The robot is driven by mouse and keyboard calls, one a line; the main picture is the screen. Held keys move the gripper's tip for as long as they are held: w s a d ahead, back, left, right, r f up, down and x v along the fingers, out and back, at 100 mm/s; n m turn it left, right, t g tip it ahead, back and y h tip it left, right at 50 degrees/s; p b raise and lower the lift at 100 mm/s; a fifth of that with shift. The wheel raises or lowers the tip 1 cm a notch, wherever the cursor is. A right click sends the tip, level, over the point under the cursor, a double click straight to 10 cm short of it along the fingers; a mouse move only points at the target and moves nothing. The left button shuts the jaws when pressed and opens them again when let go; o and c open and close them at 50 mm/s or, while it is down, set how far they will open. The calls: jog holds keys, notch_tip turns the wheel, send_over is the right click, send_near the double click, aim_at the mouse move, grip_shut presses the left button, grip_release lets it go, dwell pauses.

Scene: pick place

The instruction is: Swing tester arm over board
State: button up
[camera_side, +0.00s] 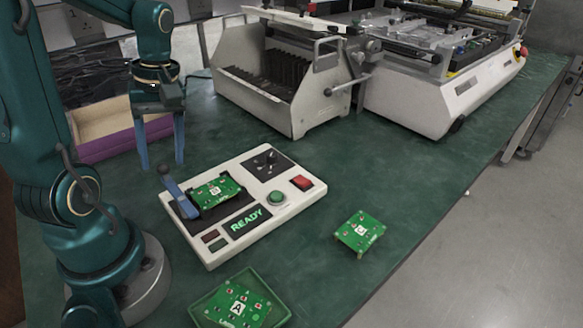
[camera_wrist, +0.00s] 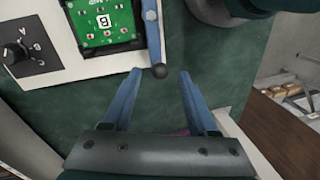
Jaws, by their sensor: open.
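The white tester (camera_side: 288,213) stands on the green table, with a lit READY display. A green board (camera_side: 222,190) marked B lies in its dark bed; it also shows in the wrist view (camera_wrist: 106,22). The blue-grey tester arm (camera_side: 180,197) lies along the board's left side, not over it. Its dark ball knob (camera_side: 163,169) is at the far end; it shows in the wrist view (camera_wrist: 160,72). My gripper (camera_side: 163,167) is open and empty near the knob. In the wrist view the knob appears between my blue fingertips (camera_wrist: 161,74), with gaps on both sides.
Board C (camera_side: 360,232) lies right of the tester. Board A (camera_side: 240,304) lies in a green tray (camera_side: 197,308) at the front. A purple-sided box (camera_side: 105,145) stands behind my gripper. A metal rack (camera_side: 255,93) and a large machine (camera_side: 440,97) fill the back.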

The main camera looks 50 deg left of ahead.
jog(key=shift+s+f, duration=0.15)
jog(key=shift+f, duration=0.55)
grip_shut()
dwell(1.0)
